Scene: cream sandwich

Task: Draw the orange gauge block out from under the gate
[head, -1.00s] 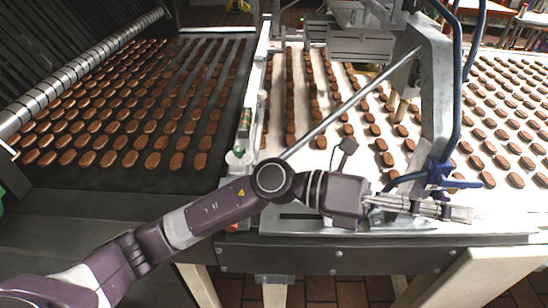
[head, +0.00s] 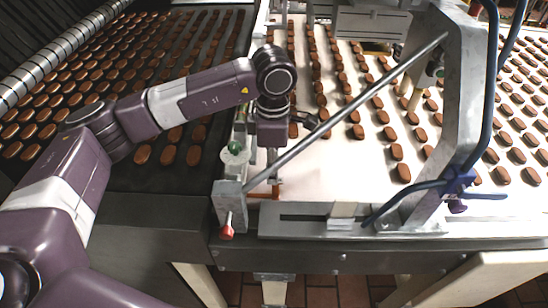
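A small orange piece (head: 263,195), which looks like the gauge block, shows low at the near left corner of the white belt, partly hidden behind the diagonal metal rod. My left gripper (head: 273,181) points down just above it; the fingers are small and partly covered by the wrist and rod, so I cannot tell whether they are open or touching the orange piece. I cannot make out clearly which metal part is the gate. My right gripper is not in view.
The diagonal rod (head: 350,110) runs from the near left bracket (head: 229,203) to the grey upright (head: 462,110). A red knob (head: 227,231) sits at the near edge. Rows of brown biscuits lie on the white belt (head: 330,180) and dark belt (head: 130,188). Blue hoses hang right.

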